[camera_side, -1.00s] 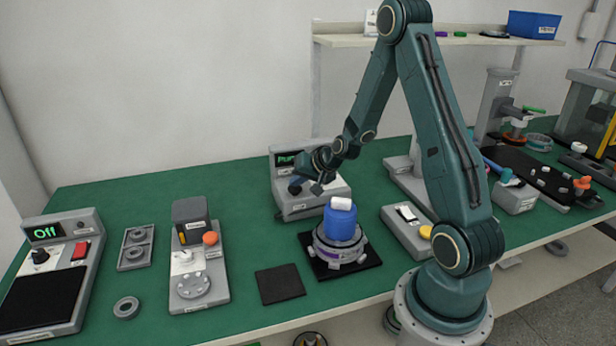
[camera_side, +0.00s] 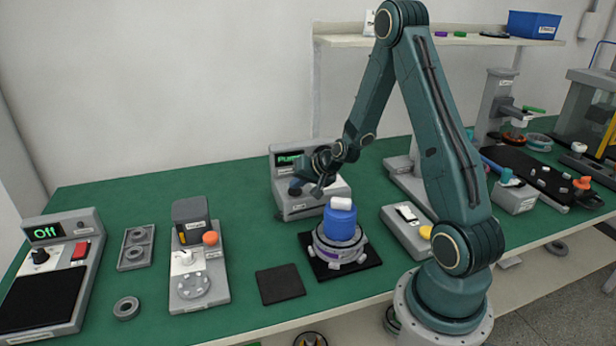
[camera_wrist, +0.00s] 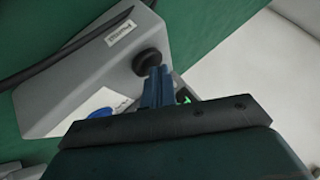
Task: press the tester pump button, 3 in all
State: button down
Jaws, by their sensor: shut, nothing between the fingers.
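The tester (camera_side: 298,208) is a grey box with a sloped front and a green-lit display (camera_side: 289,158) at the back of the green bench. The display text starts with "Pu"; my gripper hides the rest. My gripper (camera_side: 318,190) is shut and empty, pointing down over the tester's front panel. In the wrist view the tester (camera_wrist: 75,80) shows a black round knob (camera_wrist: 148,62) beside my closed fingertips (camera_wrist: 156,74). I cannot tell whether they touch. A blue round spot (camera_wrist: 101,113), possibly the button, lies by a white label, partly hidden by my gripper body.
A blue container with a white cap (camera_side: 341,222) stands on a round fixture in front of the tester. A grey box with a white switch and yellow button (camera_side: 408,215) is at the right. A device reading "Off" (camera_side: 43,258) stands far left.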

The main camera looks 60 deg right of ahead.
dwell(0.6)
jog(key=shift+r, duration=1.3)
jog(key=shift+r, duration=0.1)
jog(key=shift+r, duration=2.45)
dwell(0.6)
notch_tip(320, 180, up, 4)
jog(key=shift+f, duration=0.1)
dwell(0.3)
jog(key=shift+f, duration=0.15)
send_over(298, 192)
jog(key=shift+d+f, duration=0.1)
jog(key=shift+f, duration=4.15)
